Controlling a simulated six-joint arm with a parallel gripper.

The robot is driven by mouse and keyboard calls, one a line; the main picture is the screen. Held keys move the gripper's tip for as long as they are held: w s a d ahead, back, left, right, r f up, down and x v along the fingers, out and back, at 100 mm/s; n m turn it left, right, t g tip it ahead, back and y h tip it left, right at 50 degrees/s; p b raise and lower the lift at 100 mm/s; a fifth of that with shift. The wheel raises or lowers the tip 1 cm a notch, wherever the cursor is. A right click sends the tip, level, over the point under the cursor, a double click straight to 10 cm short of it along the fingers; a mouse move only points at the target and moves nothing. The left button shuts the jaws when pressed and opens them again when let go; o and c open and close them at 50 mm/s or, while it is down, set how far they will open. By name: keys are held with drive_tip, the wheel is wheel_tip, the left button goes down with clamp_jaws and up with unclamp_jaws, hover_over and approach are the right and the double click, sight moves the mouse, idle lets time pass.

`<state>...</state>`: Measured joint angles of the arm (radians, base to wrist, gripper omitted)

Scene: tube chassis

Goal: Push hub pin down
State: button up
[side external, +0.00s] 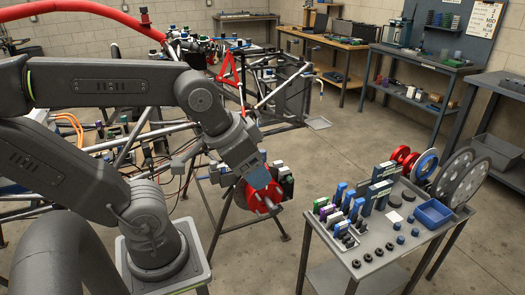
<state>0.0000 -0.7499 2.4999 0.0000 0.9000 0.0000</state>
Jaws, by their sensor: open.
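The red hub (255,201) sits on a stand at the side of the tube chassis (125,150), near the middle of the side external view. My gripper (268,204) points down and to the right at the face of the hub, with its fingers close in front of it. The fingers are small and blurred against the red, and I see nothing held between them. The hub pin cannot be made out; it is too small or hidden behind my gripper. I cannot tell whether my fingers touch the hub.
A grey cart (345,262) at the right carries several coloured blocks, a blue bin (433,213), dark knobs, red rings and large grey discs. Bare floor lies between the hub stand and the cart. Workbenches (340,44) line the back wall.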

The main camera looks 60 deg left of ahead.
drive_tip(key=shift+c, duration=0.8)
drive_tip(key=w+a+n, duration=0.1)
drive_tip(key=w+a, duration=0.1)
drive_tip(key=w+a+r+n+g, duration=0.1)
drive_tip(key=w+a, duration=0.1)
drive_tip(key=w, duration=0.1)
drive_tip(key=w+a+n+g+y, duration=0.1)
drive_tip(key=w+a, duration=0.1)
drive_tip(key=shift+w+a+r, duration=0.25)
drive_tip(key=shift+a+r, duration=0.1)
drive_tip(key=shift+c, duration=0.4)
drive_tip(key=n+g+h, duration=0.1)
drive_tip(key=n+g, duration=0.3)
drive_tip(key=n, duration=0.2)
hover_over(263, 151)
wheel_tip(263, 151, down, 7)
wheel_tip(263, 151, down, 13)
drive_tip(key=shift+f, duration=0.1)
clamp_jaws()
